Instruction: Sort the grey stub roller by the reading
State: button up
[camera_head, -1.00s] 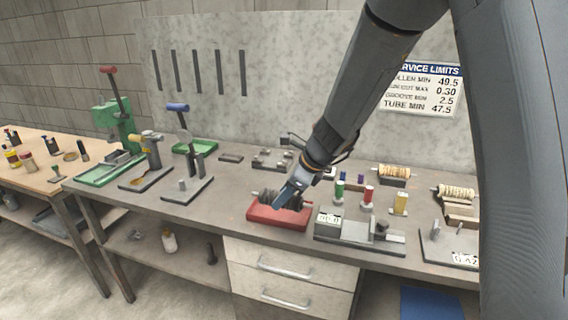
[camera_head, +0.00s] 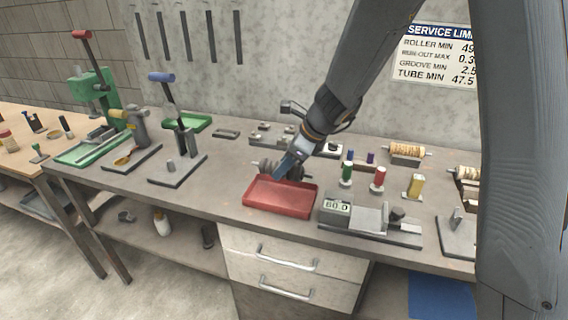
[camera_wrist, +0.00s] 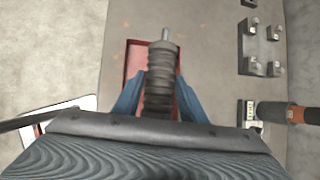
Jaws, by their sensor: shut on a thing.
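The grey stub roller (camera_wrist: 162,72), dark and ribbed with a thin shaft end, is held between the blue fingers of my gripper (camera_wrist: 160,97) in the wrist view. In the head view the roller (camera_head: 268,168) and my gripper (camera_head: 287,170) are over the back edge of the red tray (camera_head: 281,207), and the tray floor looks empty. The gauge (camera_head: 337,207) right of the tray has a display that seems to read 80.0. The service limits sign (camera_head: 437,55) on the wall is partly hidden by my arm.
Green, red and yellow upright pieces (camera_head: 379,178) stand behind the gauge. A pale roller (camera_head: 407,149) rests on a holder at the back. Bare bench lies left of the red tray.

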aim_at(297, 171)
jog(key=shift+f+b, duration=2.35)
jog(key=shift+f, duration=0.25)
jog(key=shift+a+f+b, duration=0.1)
jog(key=shift+f+b, duration=1.05)
jog(key=shift+f, duration=0.2)
jog(key=o, duration=1.4)
jog(key=shift+r, duration=0.1)
jog(key=p+v, duration=0.1)
jog(key=v, duration=0.7)
notch_tip(297, 171, up, 7)
jog(key=p, duration=0.7)
